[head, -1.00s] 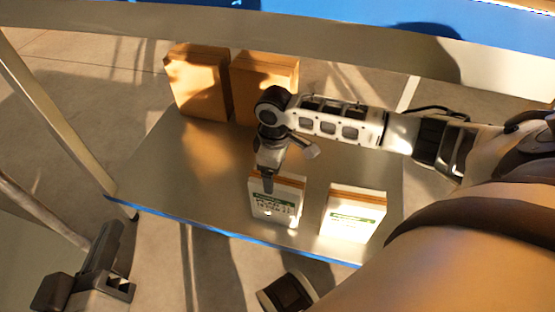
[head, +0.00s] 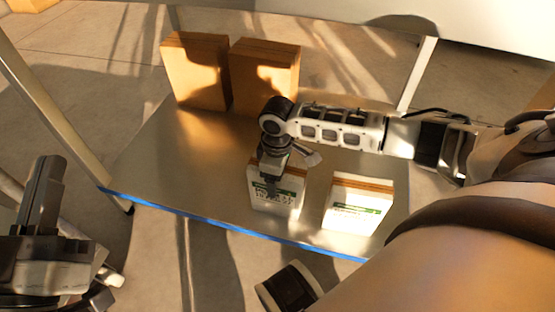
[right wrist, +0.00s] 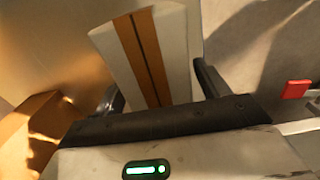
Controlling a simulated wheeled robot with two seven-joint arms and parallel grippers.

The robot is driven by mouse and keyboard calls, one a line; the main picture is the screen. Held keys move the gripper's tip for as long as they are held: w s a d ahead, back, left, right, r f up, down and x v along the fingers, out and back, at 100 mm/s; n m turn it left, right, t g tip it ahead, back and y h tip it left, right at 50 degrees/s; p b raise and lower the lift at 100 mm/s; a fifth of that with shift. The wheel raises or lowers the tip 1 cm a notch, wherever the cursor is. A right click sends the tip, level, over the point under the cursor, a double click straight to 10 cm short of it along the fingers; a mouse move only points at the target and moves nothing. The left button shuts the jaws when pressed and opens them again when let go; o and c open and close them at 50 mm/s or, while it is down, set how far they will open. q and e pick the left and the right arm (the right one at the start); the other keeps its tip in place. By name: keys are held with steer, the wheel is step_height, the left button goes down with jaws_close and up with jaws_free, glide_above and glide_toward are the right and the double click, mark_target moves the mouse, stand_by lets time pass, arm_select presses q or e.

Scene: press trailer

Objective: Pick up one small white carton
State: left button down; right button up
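A small white carton (head: 277,201) with a green-edged label and brown top stands on the metal shelf (head: 190,190). A second white carton (head: 352,217) stands to its right. My right gripper (head: 272,180) is over the first carton and hides part of it. In the right wrist view, the carton's white top with a brown strip (right wrist: 147,55) lies between the two spread fingers of my right gripper (right wrist: 160,88), with a gap beside the left finger. My left gripper (head: 45,185) is empty at the left edge, away from the cartons; its finger gap does not show clearly.
Two brown boxes (head: 195,72) (head: 264,77) stand side by side at the back of the shelf. A metal post (head: 50,110) rises at the left. The shelf has a blue front edge (head: 230,229). Bare shelf lies left of the cartons.

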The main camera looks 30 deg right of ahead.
jaws_close()
steer(key=shift+w+r, duration=0.1)
